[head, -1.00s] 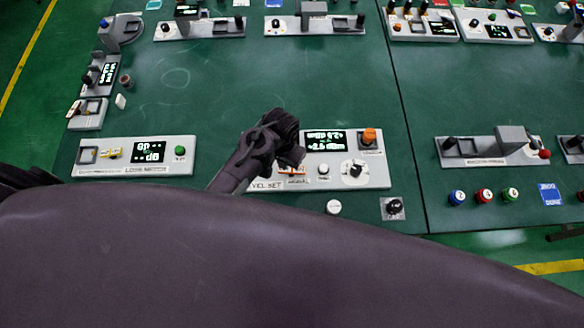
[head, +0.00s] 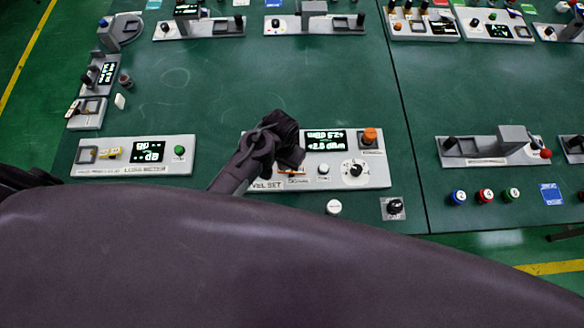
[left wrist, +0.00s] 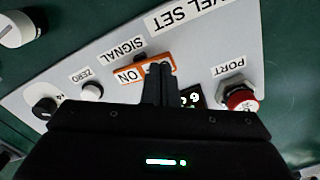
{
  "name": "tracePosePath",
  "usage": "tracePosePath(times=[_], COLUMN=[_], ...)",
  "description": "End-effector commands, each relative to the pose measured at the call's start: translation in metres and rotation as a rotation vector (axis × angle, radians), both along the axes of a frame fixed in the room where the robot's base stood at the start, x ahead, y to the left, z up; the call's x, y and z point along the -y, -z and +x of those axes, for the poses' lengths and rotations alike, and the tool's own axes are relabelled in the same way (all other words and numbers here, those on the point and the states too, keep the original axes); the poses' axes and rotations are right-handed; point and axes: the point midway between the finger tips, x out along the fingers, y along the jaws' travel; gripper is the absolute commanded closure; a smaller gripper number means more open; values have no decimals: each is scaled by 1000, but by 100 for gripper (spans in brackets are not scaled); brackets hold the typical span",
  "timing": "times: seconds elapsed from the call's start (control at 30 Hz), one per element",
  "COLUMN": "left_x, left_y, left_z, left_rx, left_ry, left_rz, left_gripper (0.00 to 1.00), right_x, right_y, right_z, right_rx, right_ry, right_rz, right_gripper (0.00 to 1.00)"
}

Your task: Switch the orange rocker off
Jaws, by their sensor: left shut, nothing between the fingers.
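The orange rocker (left wrist: 131,74) sits on a light grey panel, under the label SIGNAL, in the left wrist view. Its ON side shows; my fingers cover part of its other side. My left gripper (left wrist: 158,70) is shut and empty, its tips over or against the rocker; contact is hard to tell. In the head view the left gripper (head: 291,157) hangs over the left part of the LEVEL SET panel (head: 375,180), and a small orange strip of the rocker (head: 291,171) shows just below it. The rocker's tilt cannot be read. My right gripper is not in view.
The panel also has a lit display (head: 326,141), an orange knob (head: 370,136), a white button (head: 323,169), a dial (head: 355,170) and a red-capped port (left wrist: 241,98). A loss meter panel (head: 120,170) stands left.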

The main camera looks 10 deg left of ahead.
Motion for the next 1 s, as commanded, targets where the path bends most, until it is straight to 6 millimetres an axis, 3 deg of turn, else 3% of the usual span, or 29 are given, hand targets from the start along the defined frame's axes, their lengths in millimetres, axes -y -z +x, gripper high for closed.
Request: tracePosePath(times=[1.0], left_x=[0], left_y=[11], left_z=[0], left_rx=[1], left_ry=[1], left_rz=[0], left_gripper=[100], right_x=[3], right_y=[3], right_z=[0], right_rx=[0], right_ry=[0], right_rz=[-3], right_gripper=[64])
